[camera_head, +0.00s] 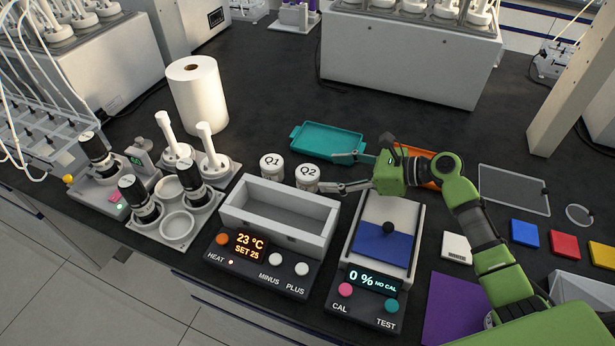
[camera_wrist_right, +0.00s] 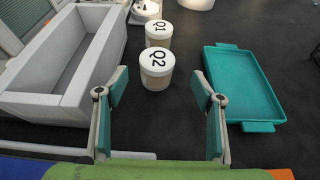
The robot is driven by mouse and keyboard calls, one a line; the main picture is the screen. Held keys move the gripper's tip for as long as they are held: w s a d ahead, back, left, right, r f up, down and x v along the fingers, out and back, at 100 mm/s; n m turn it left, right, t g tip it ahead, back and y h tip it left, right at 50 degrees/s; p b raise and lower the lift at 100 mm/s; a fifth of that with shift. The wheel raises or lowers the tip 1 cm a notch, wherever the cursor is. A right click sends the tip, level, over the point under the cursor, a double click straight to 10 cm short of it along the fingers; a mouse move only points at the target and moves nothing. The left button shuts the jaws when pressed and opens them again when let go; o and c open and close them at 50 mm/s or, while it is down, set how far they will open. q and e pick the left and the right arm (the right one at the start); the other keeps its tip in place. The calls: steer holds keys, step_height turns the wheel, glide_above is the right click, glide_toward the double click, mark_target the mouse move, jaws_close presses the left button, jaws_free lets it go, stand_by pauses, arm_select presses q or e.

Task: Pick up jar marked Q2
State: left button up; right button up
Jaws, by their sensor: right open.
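The jar marked Q2 (camera_head: 308,176) is a small white-lidded jar standing upright on the dark bench, just behind the grey heating bath. It also shows in the right wrist view (camera_wrist_right: 156,66), centred ahead between the fingers. The jar marked Q1 (camera_head: 271,166) stands close beside it, to its left in the head view and behind it in the wrist view (camera_wrist_right: 158,33). My right gripper (camera_head: 345,172) is open and empty, to the right of Q2; its fingertips (camera_wrist_right: 160,90) point toward the jar and appear short of it. My left gripper is not in view.
The grey bath (camera_head: 280,222) stands close to the jars in front. A teal tray (camera_head: 328,138) lies behind my right gripper, and an orange tray (camera_head: 428,156) is partly behind my arm. A white paper roll (camera_head: 197,95) stands at the back left.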

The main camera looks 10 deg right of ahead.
mark_target(310, 172)
steer(key=shift+w+a+f, duration=0.15)
steer(key=shift+w+a, duration=0.1)
steer(key=x, duration=0.2)
steer(key=p+x, duration=0.1)
steer(key=x, duration=0.2)
steer(key=shift+s+a+r, duration=0.25)
steer(key=shift+w+a+f, duration=0.1)
steer(key=shift+w+f, duration=0.05)
steer(key=shift+w, duration=0.05)
steer(key=c, duration=1.3)
